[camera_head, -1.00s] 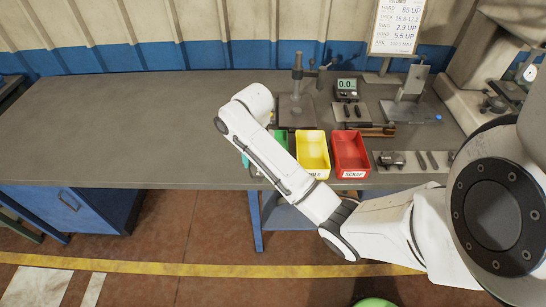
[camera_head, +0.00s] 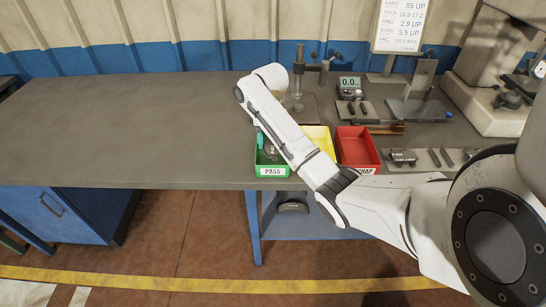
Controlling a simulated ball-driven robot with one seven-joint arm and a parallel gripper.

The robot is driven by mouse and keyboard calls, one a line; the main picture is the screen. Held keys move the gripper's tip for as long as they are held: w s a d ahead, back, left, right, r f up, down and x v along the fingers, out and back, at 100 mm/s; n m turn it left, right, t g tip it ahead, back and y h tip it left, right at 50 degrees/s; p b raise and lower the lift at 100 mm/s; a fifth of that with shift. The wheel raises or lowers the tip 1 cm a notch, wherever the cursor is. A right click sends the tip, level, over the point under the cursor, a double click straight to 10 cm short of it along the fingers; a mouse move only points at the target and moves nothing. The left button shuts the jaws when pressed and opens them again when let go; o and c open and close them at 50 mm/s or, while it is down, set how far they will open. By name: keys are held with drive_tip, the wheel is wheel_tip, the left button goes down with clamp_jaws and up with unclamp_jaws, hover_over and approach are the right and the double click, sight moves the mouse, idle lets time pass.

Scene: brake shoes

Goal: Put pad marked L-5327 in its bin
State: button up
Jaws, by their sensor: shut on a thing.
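My gripper (camera_head: 261,141) shows only as a teal part beside my white forearm, over the green bin. It is shut on a small grey pad (camera_head: 270,151), mostly hidden by my arm; no marking can be read. The green bin (camera_head: 271,171), labelled PASS, stands at the bench's front edge. Beside it are the yellow bin (camera_head: 320,140), largely covered by my arm, and the red bin (camera_head: 358,148), whose label is partly covered. Whether the pad touches the green bin cannot be told.
A grey bench (camera_head: 130,130) is clear on the left. Behind the bins stand a press-like stand (camera_head: 298,80) and a gauge reading 0.0 (camera_head: 348,86). A limits board (camera_head: 403,24) stands at the back. Small metal parts (camera_head: 404,157) lie right of the red bin.

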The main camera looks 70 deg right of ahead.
sight(273, 149)
drive_tip(key=shift+w+d+f, duration=0.1)
drive_tip(key=shift+d+f, duration=1.05)
drive_tip(key=shift+f, duration=0.05)
drive_tip(key=shift+f+p, duration=0.3)
drive_tip(key=shift+f, duration=1.25)
drive_tip(key=shift+f, duration=0.1)
drive_tip(key=o, duration=1.1)
wheel_tip(273, 149, up, 12)
drive_tip(key=p, duration=0.3)
